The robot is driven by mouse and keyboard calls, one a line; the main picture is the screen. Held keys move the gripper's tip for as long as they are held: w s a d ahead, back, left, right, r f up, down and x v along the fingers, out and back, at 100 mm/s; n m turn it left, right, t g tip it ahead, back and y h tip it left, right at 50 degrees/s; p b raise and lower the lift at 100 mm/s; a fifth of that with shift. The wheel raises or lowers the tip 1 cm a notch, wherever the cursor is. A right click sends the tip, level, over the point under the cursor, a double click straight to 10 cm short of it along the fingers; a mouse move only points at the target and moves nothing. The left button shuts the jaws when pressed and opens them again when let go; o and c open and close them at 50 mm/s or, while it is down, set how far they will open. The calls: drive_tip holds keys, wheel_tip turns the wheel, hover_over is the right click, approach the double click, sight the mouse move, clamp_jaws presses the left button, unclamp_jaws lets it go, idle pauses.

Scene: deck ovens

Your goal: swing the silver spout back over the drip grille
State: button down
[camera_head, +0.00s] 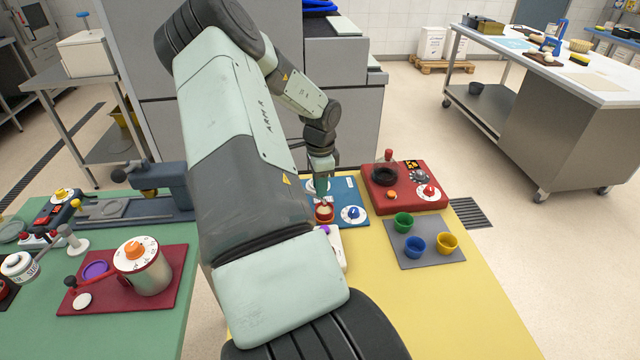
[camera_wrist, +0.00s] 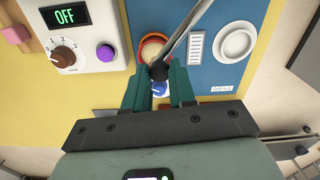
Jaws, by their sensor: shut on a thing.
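The silver spout (camera_wrist: 182,42) is a thin shiny rod with a dark ball at its end (camera_wrist: 158,71). In the wrist view it slants from the top right down to my gripper (camera_wrist: 158,78), whose green fingers are shut on the dark end. The ball lies over the near edge of an orange-rimmed round cup (camera_wrist: 146,53) on the blue board (camera_wrist: 215,80). A small white striped rectangle (camera_wrist: 196,48), possibly the drip grille, lies right of the rod. In the head view my gripper (camera_head: 322,195) is above the blue board (camera_head: 350,193); the spout is hard to make out there.
A white box with an OFF display (camera_wrist: 68,15), a brown dial and a purple button stands left of the cup. A red unit (camera_head: 405,200) stands right of the blue board. A grey mat (camera_head: 424,258) with small cups lies in front of it. The yellow tabletop front is clear.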

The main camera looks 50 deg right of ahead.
drive_tip(key=shift+d, duration=0.15)
drive_tip(key=w+d+n, duration=0.3)
drive_tip(key=d+n, duration=0.2)
drive_tip(key=n, duration=0.2)
drive_tip(key=shift+d+n, duration=0.3)
idle(0.4)
drive_tip(key=c, duration=0.9)
unclamp_jaws()
drive_tip(key=shift+c, duration=0.2)
drive_tip(key=shift+r, duration=0.1)
wheel_tip(320, 180, up, 11)
